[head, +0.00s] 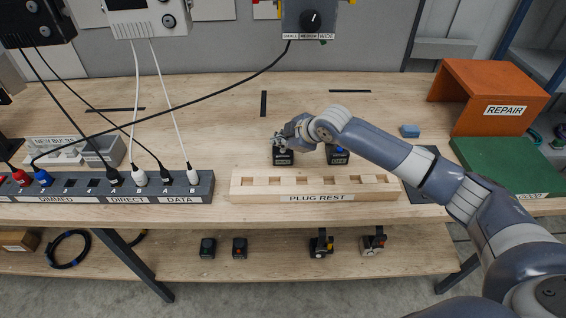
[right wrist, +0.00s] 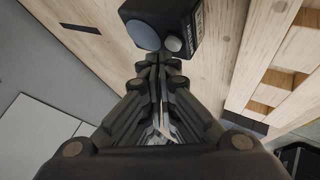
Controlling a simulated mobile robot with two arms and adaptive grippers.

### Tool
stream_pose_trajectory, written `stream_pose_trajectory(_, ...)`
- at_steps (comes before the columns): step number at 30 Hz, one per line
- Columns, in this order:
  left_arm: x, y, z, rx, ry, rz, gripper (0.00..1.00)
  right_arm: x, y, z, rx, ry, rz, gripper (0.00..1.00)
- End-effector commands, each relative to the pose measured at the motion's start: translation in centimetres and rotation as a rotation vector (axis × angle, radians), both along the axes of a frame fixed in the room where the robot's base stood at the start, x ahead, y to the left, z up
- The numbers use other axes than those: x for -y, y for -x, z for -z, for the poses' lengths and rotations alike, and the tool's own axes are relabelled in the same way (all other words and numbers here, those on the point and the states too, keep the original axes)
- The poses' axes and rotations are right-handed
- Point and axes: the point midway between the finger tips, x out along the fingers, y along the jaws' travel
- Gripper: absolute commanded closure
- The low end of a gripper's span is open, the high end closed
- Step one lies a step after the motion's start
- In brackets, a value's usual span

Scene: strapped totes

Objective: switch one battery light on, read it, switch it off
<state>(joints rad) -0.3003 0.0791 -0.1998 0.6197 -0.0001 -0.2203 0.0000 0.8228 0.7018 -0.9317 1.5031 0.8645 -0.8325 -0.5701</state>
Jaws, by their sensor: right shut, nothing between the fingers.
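A small dark battery light (head: 283,158) stands on the bench behind the plug rest. In the right wrist view the light (right wrist: 190,20) shows a large grey-blue round face, with no clear glow, and a small pale round knob beside it. My right gripper (head: 281,138) is shut and empty at this light; its fingertips (right wrist: 158,60) are close to the box, and I cannot tell whether they touch. A second dark light with a blue top (head: 338,155) stands to the right, partly behind my arm. My left gripper is out of view.
The plug rest (head: 315,188) lies along the front edge. A socket strip (head: 100,187) with plugged cables is on the left. A green mat (head: 505,165) and orange repair box (head: 495,95) are on the right. Several small devices stand on the lower shelf (head: 280,262).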

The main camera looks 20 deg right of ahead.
Motion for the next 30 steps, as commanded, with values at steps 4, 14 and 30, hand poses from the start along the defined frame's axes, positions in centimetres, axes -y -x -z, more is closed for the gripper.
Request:
stream_pose_trajectory(4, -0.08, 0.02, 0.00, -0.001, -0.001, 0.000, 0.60, 0.00, 0.01, 0.01, 0.000, 0.000, 0.000, 1.00)
stream_pose_trajectory(14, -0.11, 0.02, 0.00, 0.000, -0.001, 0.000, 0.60, 0.00, 0.00, 0.00, 0.000, 0.000, 0.000, 1.00)
stream_pose_trajectory(30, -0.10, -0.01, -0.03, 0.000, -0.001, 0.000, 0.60, 0.04, 0.02, 0.91, 0.000, 0.001, 0.001, 1.00)
